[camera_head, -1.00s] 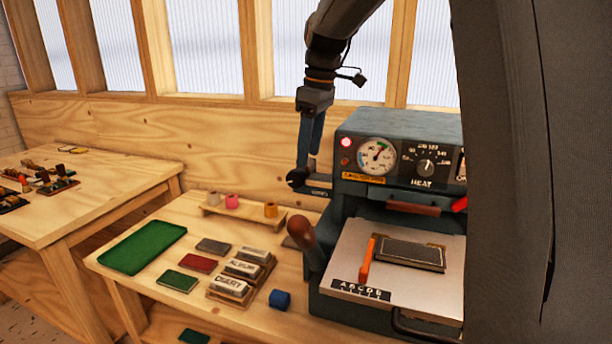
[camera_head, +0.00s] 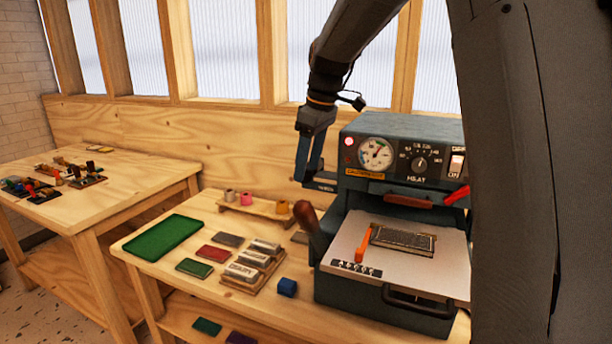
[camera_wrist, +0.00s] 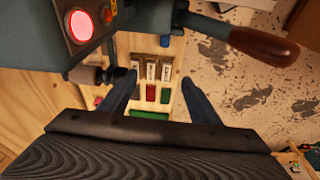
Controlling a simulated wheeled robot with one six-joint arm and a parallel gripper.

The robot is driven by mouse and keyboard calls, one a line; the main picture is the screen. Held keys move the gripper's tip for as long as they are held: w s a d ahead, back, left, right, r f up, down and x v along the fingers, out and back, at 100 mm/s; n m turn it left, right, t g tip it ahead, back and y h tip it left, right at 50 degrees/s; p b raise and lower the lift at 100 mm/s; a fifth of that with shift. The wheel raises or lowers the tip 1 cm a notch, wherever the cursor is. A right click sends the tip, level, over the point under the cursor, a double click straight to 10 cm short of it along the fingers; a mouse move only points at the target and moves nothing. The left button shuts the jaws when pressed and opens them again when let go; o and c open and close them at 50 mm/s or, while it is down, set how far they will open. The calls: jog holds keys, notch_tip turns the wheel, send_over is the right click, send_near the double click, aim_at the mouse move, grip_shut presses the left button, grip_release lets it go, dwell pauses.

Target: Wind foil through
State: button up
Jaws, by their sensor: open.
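The dark teal foil press (camera_head: 400,130) stands on the right of the bench, with a dial, a lit red lamp and a heat knob. A dark shaft with a black round end (camera_wrist: 88,75) sticks out from its side in the wrist view. My gripper (camera_head: 303,180) hangs beside the press's left side, fingers down. In the wrist view the blue fingers of my gripper (camera_wrist: 158,83) are apart with nothing between them. The left finger is right at the shaft's end; I cannot tell if they touch. Foil rolls, pink (camera_head: 247,199) and gold (camera_head: 283,207), stand on a wooden rack.
Another table (camera_head: 110,172) stands at left.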

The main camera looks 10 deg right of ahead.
jog(key=w+a+f+m+t, duration=0.75)
jog(key=w+a+f, duration=0.25)
jog(key=w+a, duration=0.2)
jog(key=s+d+r+m+t+h+p, duration=0.1)
jog(key=s+d+r+m+t+h, duration=0.3)
jog(key=s+d+m+h, duration=0.55)
jog(key=shift+w+d+f+m+t+h+p, duration=0.2)
jog(key=shift+w+d+h+p, duration=0.4)
jog(key=shift+w, duration=0.65)
jog(key=shift+w+d+f+m+t+h+p, duration=0.15)
jog(key=shift+w+d+f+h+p, duration=0.15)
jog(key=shift+w+d, duration=0.75)
jog(key=shift+w+d+f+m+t+h+p, duration=0.15)
jog(key=shift+w+d+h+p, duration=0.4)
jog(key=shift+w, duration=0.9)
jog(key=shift+a, duration=0.1)
jog(key=c, duration=1.1)
jog(key=shift+o, duration=0.2)
